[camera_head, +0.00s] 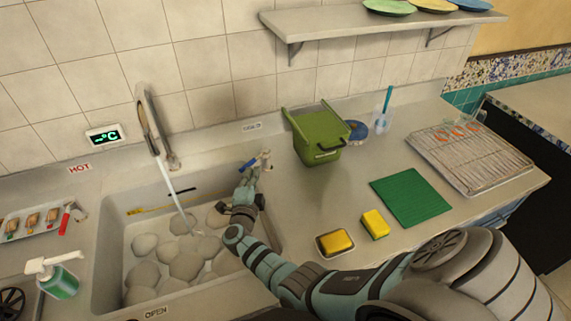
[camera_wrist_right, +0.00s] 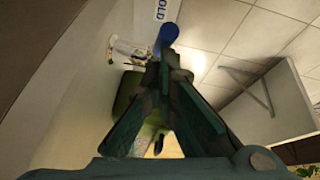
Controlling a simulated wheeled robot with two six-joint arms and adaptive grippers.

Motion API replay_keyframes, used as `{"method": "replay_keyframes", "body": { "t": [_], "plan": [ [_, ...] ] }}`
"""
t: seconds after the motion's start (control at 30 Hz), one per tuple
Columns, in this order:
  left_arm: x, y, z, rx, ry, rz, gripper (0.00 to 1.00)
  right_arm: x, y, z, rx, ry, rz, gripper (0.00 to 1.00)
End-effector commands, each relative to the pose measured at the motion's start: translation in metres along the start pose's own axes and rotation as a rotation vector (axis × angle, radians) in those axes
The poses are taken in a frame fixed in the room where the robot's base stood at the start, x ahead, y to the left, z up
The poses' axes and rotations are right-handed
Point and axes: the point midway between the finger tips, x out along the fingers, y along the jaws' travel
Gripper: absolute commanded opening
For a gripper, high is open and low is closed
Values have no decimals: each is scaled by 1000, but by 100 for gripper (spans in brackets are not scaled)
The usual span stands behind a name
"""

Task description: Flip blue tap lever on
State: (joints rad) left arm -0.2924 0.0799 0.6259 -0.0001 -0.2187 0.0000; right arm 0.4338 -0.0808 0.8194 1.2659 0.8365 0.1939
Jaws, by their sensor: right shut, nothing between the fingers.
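The blue tap lever (camera_head: 248,164) sits on a pale tap fitting (camera_head: 265,158) at the right back of the sink, below the COLD label (camera_head: 252,126). In the right wrist view the blue lever (camera_wrist_right: 168,35) shows end-on just beyond my fingertips. My right gripper (camera_head: 248,176) is shut and empty, close at the lever; I cannot tell whether it touches. It also shows in the wrist view (camera_wrist_right: 165,68). A tall metal faucet (camera_head: 158,130) stands behind the sink, with a thin pale streak below its end. My left gripper is out of view.
The sink (camera_head: 105,240) holds several round stones. A green bin (camera_head: 318,135) stands right of the lever. Yellow sponges (camera_head: 375,223), a green mat (camera_head: 411,196) and a wire rack (camera_head: 470,158) lie further right. A shelf (camera_head: 350,20) hangs above.

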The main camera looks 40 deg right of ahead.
Motion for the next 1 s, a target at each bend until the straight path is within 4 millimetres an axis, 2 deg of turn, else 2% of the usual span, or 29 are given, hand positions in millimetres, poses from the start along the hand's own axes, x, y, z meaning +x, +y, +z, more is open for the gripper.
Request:
{"method": "replay_keyframes", "body": {
  "t": [0.23, 0.8, 0.9, 1.0],
  "plan": [
    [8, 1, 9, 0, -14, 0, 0, 2, -1, 10, 0, -2, -1, 0],
    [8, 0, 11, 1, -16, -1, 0, 2, -4, 14, 1, -7, -2, 0],
    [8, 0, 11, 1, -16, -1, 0, 2, -9, 13, 2, -6, -3, 0],
    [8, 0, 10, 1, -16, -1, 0, 1, -22, 9, 6, -3, -5, 0]
  ]
}}
